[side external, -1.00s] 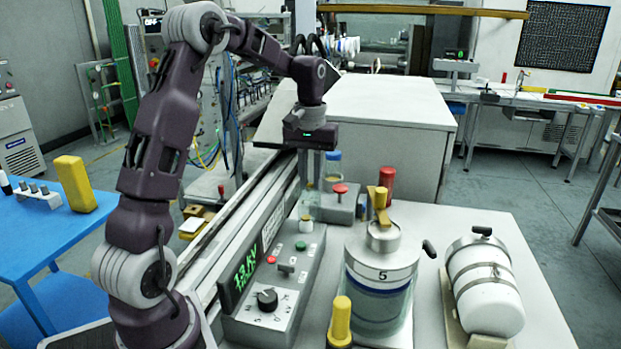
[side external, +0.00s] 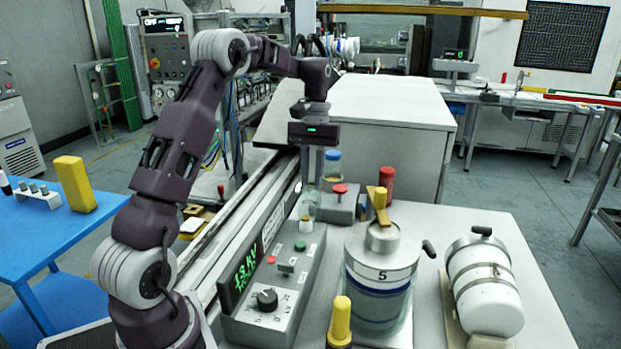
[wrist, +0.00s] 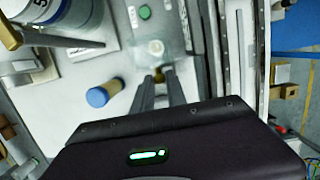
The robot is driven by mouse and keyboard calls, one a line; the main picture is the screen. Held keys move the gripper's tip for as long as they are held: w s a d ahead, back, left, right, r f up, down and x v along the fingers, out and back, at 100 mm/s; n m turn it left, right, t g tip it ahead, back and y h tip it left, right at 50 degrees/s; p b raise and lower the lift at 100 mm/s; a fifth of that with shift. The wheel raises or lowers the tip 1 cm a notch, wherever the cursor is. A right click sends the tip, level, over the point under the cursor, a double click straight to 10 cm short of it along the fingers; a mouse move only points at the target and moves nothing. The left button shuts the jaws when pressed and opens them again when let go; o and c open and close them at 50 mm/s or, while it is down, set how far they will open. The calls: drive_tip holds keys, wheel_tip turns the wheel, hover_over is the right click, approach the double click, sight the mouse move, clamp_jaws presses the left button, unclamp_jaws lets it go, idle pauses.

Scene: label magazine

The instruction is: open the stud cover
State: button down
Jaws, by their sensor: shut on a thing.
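The stud cover looks like a clear, see-through box (wrist: 172,32) in the wrist view, with a pale round stud (wrist: 155,47) showing through it. A small brass-coloured knob (wrist: 159,76) is at its near edge, between the fingertips of my gripper (wrist: 160,82), which is shut on it. In the side view my gripper (side external: 311,186) points down above the far end of the grey control box. The clear cover (side external: 305,207) shows faintly there, over the pale stud (side external: 306,226). Its exact tilt is hard to tell.
The control box (side external: 290,290) has a green button (side external: 300,246) and a dial. A red button (side external: 340,188) and a blue-capped jar (side external: 333,166) stand close to my gripper; the jar also shows in the wrist view (wrist: 105,92). A large jar marked 5 (side external: 378,285) stands nearer the front.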

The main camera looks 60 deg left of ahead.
drive_tip(key=shift+w+a+f+g+h, duration=0.3)
drive_tip(key=shift+g+h, duration=0.3)
drive_tip(key=shift+w+a+f+g+h, duration=0.25)
drive_tip(key=shift+w+a+g+h, duration=0.05)
drive_tip(key=shift+g+h, duration=0.3)
drive_tip(key=c, duration=1.4)
unclamp_jaws()
drive_tip(key=shift+o, duration=0.2)
drive_tip(key=shift+r, duration=0.1)
